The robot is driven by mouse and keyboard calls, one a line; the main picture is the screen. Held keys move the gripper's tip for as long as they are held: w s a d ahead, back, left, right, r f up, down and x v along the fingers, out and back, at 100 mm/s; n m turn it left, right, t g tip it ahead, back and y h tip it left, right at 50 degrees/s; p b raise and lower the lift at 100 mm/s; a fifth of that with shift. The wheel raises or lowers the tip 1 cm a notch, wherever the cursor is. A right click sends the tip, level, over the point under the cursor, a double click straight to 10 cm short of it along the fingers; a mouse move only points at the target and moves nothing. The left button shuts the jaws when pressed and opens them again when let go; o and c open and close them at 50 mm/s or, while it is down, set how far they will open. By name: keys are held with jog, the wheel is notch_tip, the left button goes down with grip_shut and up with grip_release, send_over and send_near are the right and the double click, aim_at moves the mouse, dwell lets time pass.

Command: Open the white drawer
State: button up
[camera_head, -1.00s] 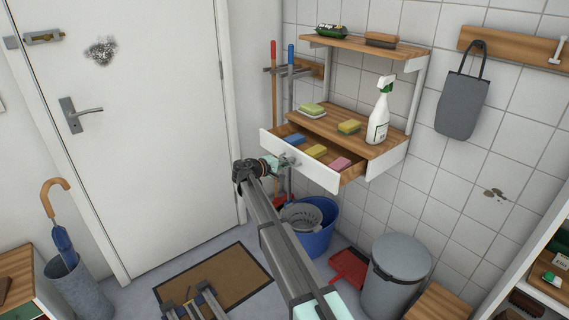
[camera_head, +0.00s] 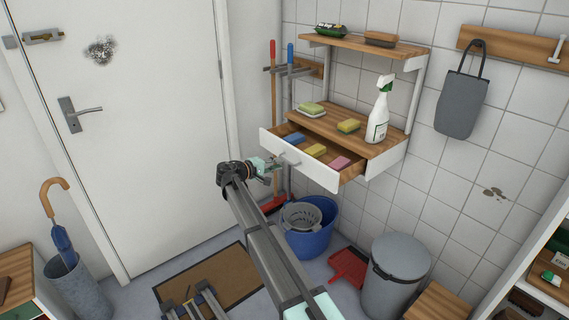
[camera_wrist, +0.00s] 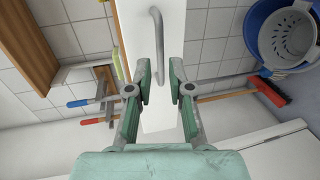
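The white drawer (camera_head: 310,172) under the wooden shelf is pulled out, with its inside showing. A blue, a yellow and a pink sponge lie in it. Its grey bar handle (camera_head: 290,157) is on the white front, and the handle (camera_wrist: 158,40) also shows in the wrist view. My gripper (camera_head: 275,166) is just left of the handle, in front of the drawer. In the wrist view my gripper (camera_wrist: 160,78) has its two teal fingers apart, with the handle showing between and beyond them. The fingers do not appear to touch it.
A spray bottle (camera_head: 379,110) and two sponges stand on the shelf above the drawer. A blue bucket (camera_head: 310,240), a red dustpan (camera_head: 348,267) and a grey bin (camera_head: 396,280) are below. The white door (camera_head: 150,120) is at left.

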jog(key=v, duration=0.5)
jog(key=shift+s+a+r, duration=0.1)
jog(key=shift+s+a, duration=0.15)
jog(key=s+d+f+m+g+y+p, duration=0.1)
jog(key=s+d+f+g+y, duration=0.3)
jog(key=s+f, duration=0.65)
jog(key=s+d+f+g+y+p, duration=0.15)
jog(key=s+d+f, duration=0.35)
jog(key=s+f, duration=0.5)
jog(key=s+d+f+m+g+y+p, duration=0.1)
jog(key=s+d+f+g, duration=0.3)
jog(key=s+f, duration=0.6)
jog(key=s+d+f+m+g+y+p, duration=0.1)
jog(key=s+d, duration=0.3)
jog(key=s, duration=0.9)
jog(key=s+d+f+m+g+y+p, duration=0.2)
jog(key=s+d+f+m+g+p, duration=0.1)
jog(key=s, duration=1)
jog(key=s+d+f+m+g+y+p, duration=0.2)
jog(key=s+d+f+g, duration=0.1)
jog(key=s, duration=1)
jog(key=d+f, duration=0.1)
jog(key=d, duration=0.1)
jog(key=shift+d+f, duration=0.15)
jog(key=shift+d, duration=0.15)
